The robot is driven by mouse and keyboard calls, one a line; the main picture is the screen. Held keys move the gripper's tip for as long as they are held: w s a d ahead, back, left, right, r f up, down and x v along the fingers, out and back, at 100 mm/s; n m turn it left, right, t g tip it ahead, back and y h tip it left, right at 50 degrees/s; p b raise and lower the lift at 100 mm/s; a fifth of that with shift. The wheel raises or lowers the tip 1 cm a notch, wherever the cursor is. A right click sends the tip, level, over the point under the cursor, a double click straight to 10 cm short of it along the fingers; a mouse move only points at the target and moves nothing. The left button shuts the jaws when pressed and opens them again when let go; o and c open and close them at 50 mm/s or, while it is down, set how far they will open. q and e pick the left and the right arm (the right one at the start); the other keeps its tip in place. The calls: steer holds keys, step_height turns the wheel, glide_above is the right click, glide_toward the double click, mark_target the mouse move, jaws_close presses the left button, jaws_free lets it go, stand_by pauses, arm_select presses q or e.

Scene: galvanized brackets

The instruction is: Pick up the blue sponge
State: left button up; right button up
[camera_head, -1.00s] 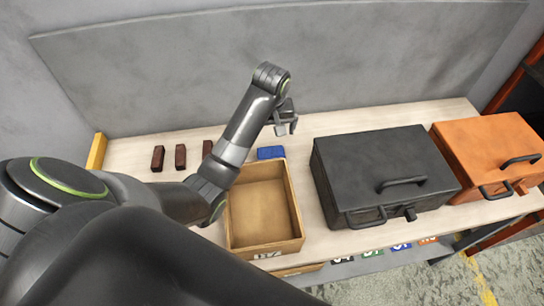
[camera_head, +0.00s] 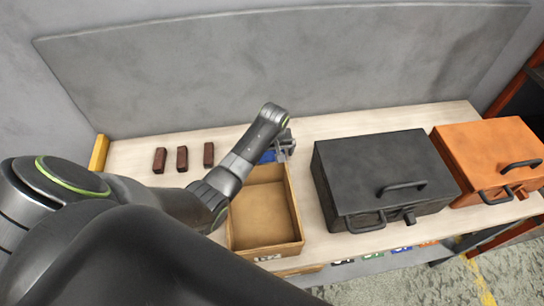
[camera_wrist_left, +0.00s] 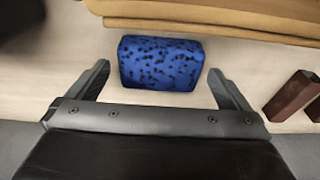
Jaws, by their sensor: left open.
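The blue sponge (camera_wrist_left: 161,63) with dark specks lies on the pale bench top in the left wrist view, close to the wooden box's wall. In the head view the sponge (camera_head: 267,156) is partly hidden behind my left arm and gripper. My left gripper (camera_head: 286,150) is low over the bench by the sponge. In the left wrist view my left gripper (camera_wrist_left: 164,82) is open, with one finger on each side of the sponge and visible gaps between. My right gripper is not in view.
An open wooden box (camera_head: 297,207) stands just in front of the sponge. A dark grey case (camera_head: 375,170) is to its right, then an orange case (camera_head: 490,155). Several dark brown blocks (camera_head: 182,158) stand at the left. A grey wall (camera_head: 270,65) rises behind the bench.

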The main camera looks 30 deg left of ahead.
mark_target(272, 155)
arm_select(q)
steer(key=shift+w+f, duration=0.1)
steer(key=shift+f, duration=0.8)
steer(key=c, duration=0.9)
step_height(272, 155, up, 10)
steer(key=shift+r+b, duration=0.1)
steer(key=shift+b, duration=0.2)
